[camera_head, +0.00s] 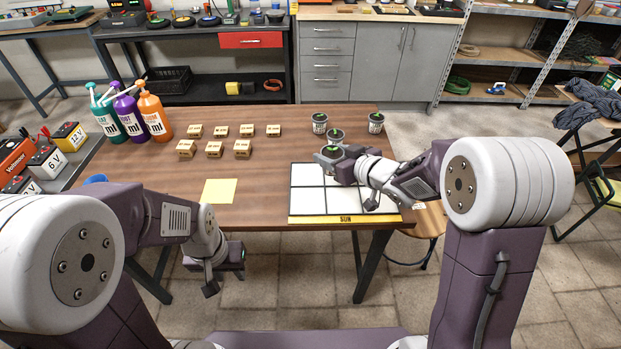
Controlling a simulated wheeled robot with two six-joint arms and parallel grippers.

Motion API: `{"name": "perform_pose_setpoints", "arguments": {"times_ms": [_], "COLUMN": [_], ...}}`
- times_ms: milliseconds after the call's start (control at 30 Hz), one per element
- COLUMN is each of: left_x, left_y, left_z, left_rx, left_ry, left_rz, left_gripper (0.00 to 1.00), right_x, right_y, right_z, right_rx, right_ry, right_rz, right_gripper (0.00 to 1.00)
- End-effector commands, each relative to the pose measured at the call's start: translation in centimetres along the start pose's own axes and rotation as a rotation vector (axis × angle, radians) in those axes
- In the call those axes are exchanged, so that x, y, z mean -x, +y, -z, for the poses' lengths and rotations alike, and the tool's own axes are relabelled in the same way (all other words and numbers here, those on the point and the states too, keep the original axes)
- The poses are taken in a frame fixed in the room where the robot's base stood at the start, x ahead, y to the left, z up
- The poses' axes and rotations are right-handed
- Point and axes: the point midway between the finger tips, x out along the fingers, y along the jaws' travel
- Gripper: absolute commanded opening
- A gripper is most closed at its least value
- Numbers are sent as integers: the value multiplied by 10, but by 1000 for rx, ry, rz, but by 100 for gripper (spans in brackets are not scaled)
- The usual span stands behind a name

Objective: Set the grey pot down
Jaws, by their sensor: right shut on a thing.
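A grey pot with a green plant (331,151) is at the tip of my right gripper (343,168), over the back left part of the white grid board (306,203). My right gripper is shut on this pot and partly covers it. I cannot tell whether the pot's base touches the board. Three similar pots stand behind the board: one at the back left (320,124), one just behind the held pot (336,136), one to the right (376,123). My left gripper (224,276) is empty in front of the table, its fingers apart.
The board has a yellow edge marked SUN (345,219). A yellow sheet (219,191) lies to its left. Several small boxes (214,149) and three pump bottles (130,115) stand further left on the wooden table (260,180). A stool (428,222) is at the right.

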Motion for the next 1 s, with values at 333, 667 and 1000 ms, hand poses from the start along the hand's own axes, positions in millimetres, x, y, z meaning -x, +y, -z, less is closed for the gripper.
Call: {"name": "perform_pose_setpoints", "arguments": {"times_ms": [333,667,1000], "left_x": [-16,-19,-30], "left_y": [0,0,0], "left_z": [-2,-2,-3], "left_rx": [0,0,0], "left_ry": [0,0,0], "left_rz": [0,0,0], "left_gripper": [36,36,36], "right_x": [-90,-135,-150], "right_y": [-8,-10,-10], "right_z": [-16,-20,-59], "right_rx": [0,-1,-2], "right_ry": [-1,1,0], "right_rz": [2,-2,-2], "right_gripper": [10,10,10]}}
